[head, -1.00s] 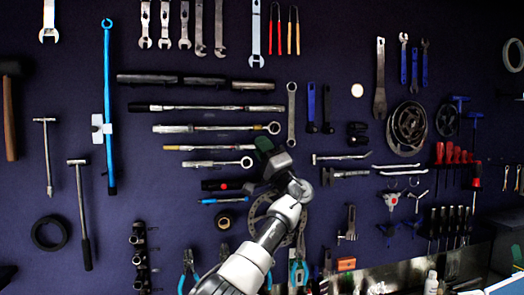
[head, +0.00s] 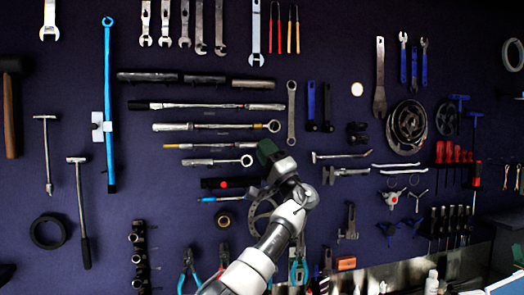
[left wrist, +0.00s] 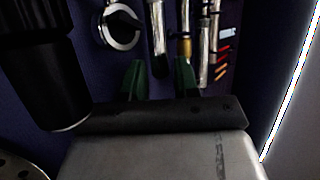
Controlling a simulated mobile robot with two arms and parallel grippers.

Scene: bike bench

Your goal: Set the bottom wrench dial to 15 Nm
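In the head view several long wrenches hang in a horizontal stack on the dark wall. The lowest long silver wrench (head: 212,162) has a round ring head at its right end. Its dial and numbers are too small to read. My left gripper (head: 267,152) has green fingers and is just right of that ring head, partly hiding the wall behind. In the left wrist view the green fingers of my left gripper (left wrist: 160,80) stand apart with nothing clearly held. A ring head (left wrist: 120,28) is left of them, and a dark-ended silver shaft (left wrist: 157,40) lies beyond the gap. My right gripper is not in view.
A black tool with a red spot (head: 224,184) and a blue-handled tool (head: 222,198) hang just below the wrench. A chainring (head: 262,215) is behind my arm. Another ring-ended wrench (head: 200,127) hangs above.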

